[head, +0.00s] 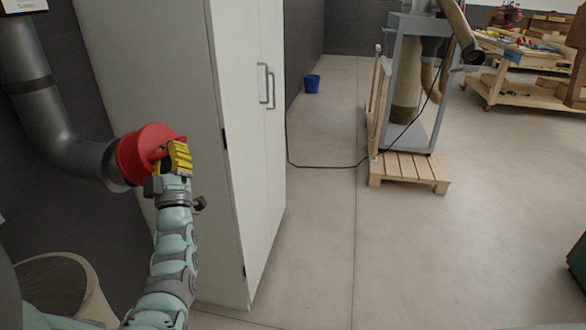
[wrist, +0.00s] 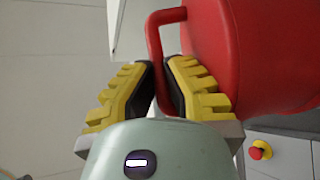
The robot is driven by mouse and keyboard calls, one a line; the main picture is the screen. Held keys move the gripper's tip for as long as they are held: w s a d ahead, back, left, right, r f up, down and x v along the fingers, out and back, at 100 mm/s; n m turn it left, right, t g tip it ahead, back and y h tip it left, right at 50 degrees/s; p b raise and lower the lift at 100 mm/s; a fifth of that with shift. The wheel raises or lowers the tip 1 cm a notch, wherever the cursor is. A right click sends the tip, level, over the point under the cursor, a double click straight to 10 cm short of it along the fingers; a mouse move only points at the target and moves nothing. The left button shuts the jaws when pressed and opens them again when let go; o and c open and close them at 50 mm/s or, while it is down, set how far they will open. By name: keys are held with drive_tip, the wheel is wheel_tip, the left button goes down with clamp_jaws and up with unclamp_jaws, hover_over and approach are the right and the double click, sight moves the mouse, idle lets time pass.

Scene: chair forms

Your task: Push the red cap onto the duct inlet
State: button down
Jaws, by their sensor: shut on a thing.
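The red cap (head: 141,155) is at the open end of the grey duct (head: 75,150), at the left of the head view. It covers the duct's mouth or touches it; how far it is seated I cannot tell. My gripper (head: 178,156) is on the cap's right side with its yellow fingers shut on the cap's handle. In the wrist view, the red cap (wrist: 265,55) fills the upper right. Its thin red handle (wrist: 154,45) runs down between the two yellow fingers of my gripper (wrist: 160,85). The duct is not seen in the wrist view.
A tall white cabinet (head: 240,130) stands just right of the cap and arm. A black cable (head: 325,166) crosses the floor to a machine on a wooden pallet (head: 410,172). The floor right of the cabinet is mostly clear.

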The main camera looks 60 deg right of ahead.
drive_tip(key=shift+r+m+g+h+b, duration=0.2)
drive_tip(key=shift+m+g+h+b, duration=0.35)
drive_tip(key=shift+m+h+b, duration=0.4)
drive_tip(key=shift+r+m+g+h+b, duration=0.25)
drive_tip(key=shift+m+g+h+b, duration=0.35)
drive_tip(key=shift+m, duration=0.5)
drive_tip(key=shift+r+m+g+h+b, duration=0.2)
drive_tip(key=shift+m+g+h+b, duration=0.25)
drive_tip(key=shift+m+h+b, duration=0.45)
drive_tip(key=shift+w+a+f+m+g+h+b, duration=0.1)
drive_tip(key=shift+w+f+m+g+h+b, duration=0.15)
drive_tip(key=shift+f+m+b, duration=0.7)
drive_tip(key=shift+w+a+f+m+g+h+b, duration=0.1)
drive_tip(key=shift+f+m+g+b, duration=0.2)
drive_tip(key=shift+f+b, duration=1.2)
drive_tip(key=shift+w+a+f+m+g+h+b, duration=0.15)
drive_tip(key=shift+f+m+g+b, duration=0.3)
drive_tip(key=shift+f+b, duration=0.8)
drive_tip(key=shift+w+r+t+b, duration=0.15)
drive_tip(key=shift+t+b, duration=0.15)
drive_tip(key=shift+b, duration=0.15)
drive_tip(key=shift+w+a+f+b, duration=0.15)
drive_tip(key=shift+w+f+b, duration=0.4)
drive_tip(key=shift+b, duration=0.15)
drive_tip(key=shift+f, duration=0.15)
drive_tip(key=shift+w+a+b, duration=0.2)
drive_tip(key=shift+w+b, duration=0.25)
drive_tip(key=shift+w, duration=0.35)
